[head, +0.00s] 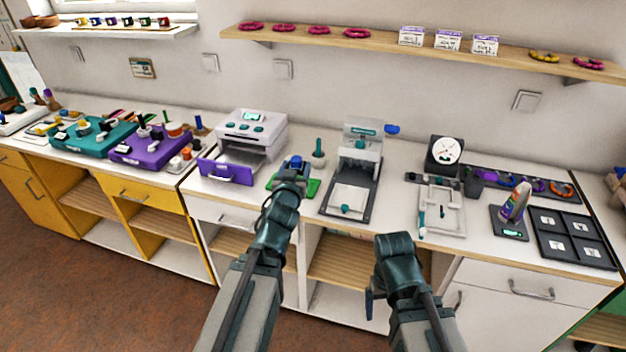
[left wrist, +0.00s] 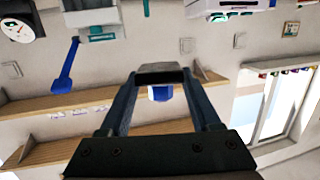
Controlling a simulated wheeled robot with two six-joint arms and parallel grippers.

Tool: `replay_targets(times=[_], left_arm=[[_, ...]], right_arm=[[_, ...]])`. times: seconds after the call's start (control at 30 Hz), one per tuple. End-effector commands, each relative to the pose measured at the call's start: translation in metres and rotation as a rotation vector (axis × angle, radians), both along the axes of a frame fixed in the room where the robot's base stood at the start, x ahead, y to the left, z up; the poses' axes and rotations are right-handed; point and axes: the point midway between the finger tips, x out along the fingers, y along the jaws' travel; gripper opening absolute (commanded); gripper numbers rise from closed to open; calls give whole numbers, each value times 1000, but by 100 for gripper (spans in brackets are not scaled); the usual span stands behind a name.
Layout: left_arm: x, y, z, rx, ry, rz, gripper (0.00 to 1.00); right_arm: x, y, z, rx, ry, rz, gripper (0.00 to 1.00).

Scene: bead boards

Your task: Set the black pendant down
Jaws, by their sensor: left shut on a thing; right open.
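My left gripper (head: 291,176) is in front of the green mat (head: 313,187) with a blue device (head: 296,162), near the middle of the counter. In the left wrist view, which is upside down, its fingers are shut on a dark grey-black piece (left wrist: 160,73), which I take as the black pendant. A blue and white thing (left wrist: 160,92) shows just beyond it. In the head view the pendant is hidden or too small to make out. My right gripper (head: 371,302) is open, low in front of the counter; its fingertips are hard to see.
Further right are a white fixture (head: 441,216), a round-dial scale (head: 446,152) and a black tray (head: 596,259). A wooden shelf (head: 380,42) hangs above.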

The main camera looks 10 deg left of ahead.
Motion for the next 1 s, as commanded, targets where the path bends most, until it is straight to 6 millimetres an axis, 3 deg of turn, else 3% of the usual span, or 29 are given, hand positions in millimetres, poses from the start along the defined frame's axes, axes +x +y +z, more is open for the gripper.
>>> replay_targets(times=[0.03,0.5,0.67,1.0], left_arm=[[0,0,-23,0,0,0,0],[0,0,-138,0,0,0,0],[0,0,-154,0,0,0,0],[0,0,-153,0,0,0,0]], right_arm=[[0,0,-23,0,0,0,91],[0,0,-138,0,0,1,91],[0,0,-154,0,0,1,91],[0,0,-153,0,0,1,91]])
